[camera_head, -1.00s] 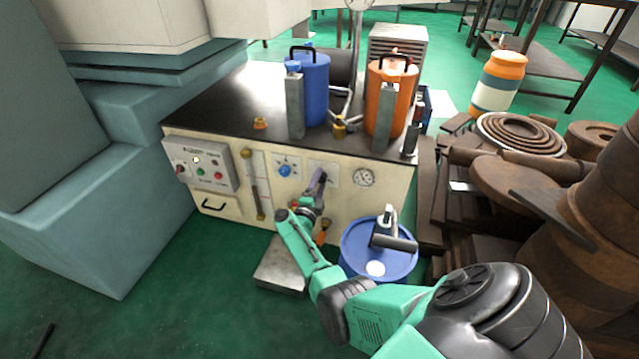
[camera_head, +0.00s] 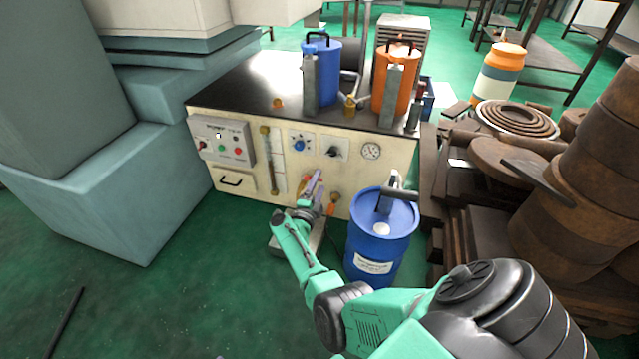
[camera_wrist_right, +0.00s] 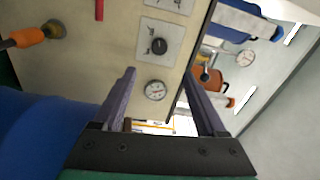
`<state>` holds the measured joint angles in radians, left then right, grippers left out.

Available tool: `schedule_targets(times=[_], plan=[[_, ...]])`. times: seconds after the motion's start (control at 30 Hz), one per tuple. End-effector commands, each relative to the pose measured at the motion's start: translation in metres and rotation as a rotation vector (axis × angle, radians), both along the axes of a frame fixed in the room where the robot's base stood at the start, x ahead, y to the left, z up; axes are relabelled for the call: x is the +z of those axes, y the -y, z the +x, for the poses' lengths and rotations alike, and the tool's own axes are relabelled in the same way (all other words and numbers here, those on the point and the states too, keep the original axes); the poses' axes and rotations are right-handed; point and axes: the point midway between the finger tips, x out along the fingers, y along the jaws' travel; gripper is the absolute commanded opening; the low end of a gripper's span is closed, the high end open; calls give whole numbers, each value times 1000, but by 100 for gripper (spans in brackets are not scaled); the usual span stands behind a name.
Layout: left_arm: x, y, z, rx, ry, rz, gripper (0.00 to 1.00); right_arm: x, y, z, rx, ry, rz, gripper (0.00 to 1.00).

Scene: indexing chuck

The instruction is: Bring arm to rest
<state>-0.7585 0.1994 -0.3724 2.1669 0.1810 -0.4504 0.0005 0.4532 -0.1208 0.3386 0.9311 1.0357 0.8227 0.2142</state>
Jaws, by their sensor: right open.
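My right arm comes in from the lower right in the head view. Its gripper (camera_head: 314,186) is in front of the cream front panel of the machine (camera_head: 318,172), left of the blue drum. In the right wrist view the two dark fingers (camera_wrist_right: 157,88) are spread apart with nothing between them. A black selector knob (camera_wrist_right: 159,46) and a round gauge (camera_wrist_right: 155,90) show on the panel beyond the fingers. The same selector knob (camera_head: 333,151) is bare in the head view, above and right of the gripper. My left gripper does not show.
A blue drum (camera_head: 374,262) with a pump on top stands close right of my forearm. An orange-handled valve (camera_head: 333,203) juts from the panel. Rusty metal stock (camera_head: 560,200) is piled at the right. The green floor (camera_head: 190,290) at the left front is mostly clear.

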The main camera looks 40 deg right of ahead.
Motion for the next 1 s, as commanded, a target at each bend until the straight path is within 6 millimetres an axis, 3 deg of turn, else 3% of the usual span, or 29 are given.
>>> schedule_targets(times=[0.43,0.57,0.67,0.73,0.83,0.9,1.0], plan=[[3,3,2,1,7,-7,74,0,0,0,6,-3,-6,74],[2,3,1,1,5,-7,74,6,-5,0,152,-69,-143,74],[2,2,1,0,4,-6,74,7,-48,-3,445,-220,-377,74],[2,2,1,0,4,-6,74,-4,-107,-19,706,-366,-558,74],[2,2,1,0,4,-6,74,-25,-177,-54,976,-521,-725,74],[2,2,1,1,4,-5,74,-36,-212,-79,1108,-595,-798,74],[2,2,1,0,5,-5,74,-48,-250,-114,1253,-677,-872,74]])
